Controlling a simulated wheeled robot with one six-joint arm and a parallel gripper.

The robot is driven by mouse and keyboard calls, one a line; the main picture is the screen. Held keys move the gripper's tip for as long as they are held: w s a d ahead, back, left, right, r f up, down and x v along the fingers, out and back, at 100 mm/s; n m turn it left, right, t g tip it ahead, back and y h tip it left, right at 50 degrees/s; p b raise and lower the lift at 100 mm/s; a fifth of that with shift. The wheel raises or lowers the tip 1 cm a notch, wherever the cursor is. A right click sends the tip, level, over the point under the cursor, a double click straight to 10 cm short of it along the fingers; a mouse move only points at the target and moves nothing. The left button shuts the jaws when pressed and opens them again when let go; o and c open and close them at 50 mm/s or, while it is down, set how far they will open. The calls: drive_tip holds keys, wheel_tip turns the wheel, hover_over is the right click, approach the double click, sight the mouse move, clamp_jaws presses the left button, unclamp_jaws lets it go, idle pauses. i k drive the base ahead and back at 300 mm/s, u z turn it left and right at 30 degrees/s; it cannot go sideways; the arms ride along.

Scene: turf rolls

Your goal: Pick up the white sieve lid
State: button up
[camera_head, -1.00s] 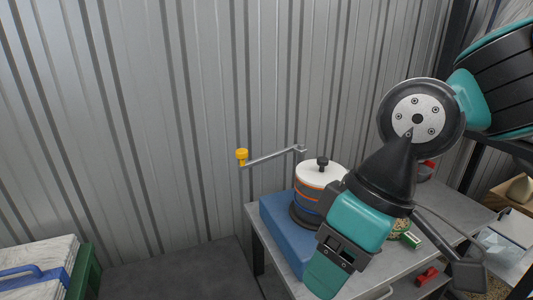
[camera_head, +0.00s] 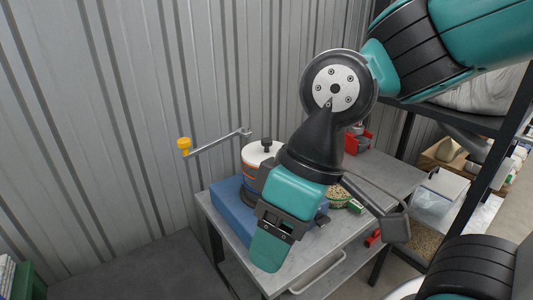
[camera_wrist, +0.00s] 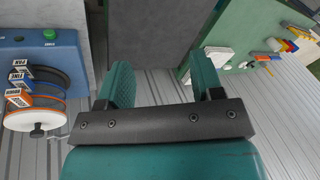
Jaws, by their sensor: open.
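The white sieve lid (camera_head: 259,154), a round disc with a black knob, sits on top of a sieve stack with an orange band. The stack stands on a blue shaker base (camera_head: 232,207). My gripper (camera_head: 266,252) hangs in front of and right of the stack, hiding part of it. In the wrist view my gripper (camera_wrist: 162,82) is open, with nothing between its fingers. There the lid (camera_wrist: 36,121) shows at the left edge, well outside the fingers. The gripper is apart from the lid.
The grey bench (camera_head: 342,217) carries the base, a dish of grains (camera_head: 338,196) and a red bin (camera_head: 356,142). A dark shelf frame (camera_head: 476,180) stands right.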

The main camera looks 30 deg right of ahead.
sight(253, 153)
drive_tip(key=k, duration=0.5)
drive_tip(key=u, duration=3.25)
drive_tip(key=k, duration=2.9)
drive_tip(key=z, duration=1.85)
drive_tip(key=i, duration=1.65)
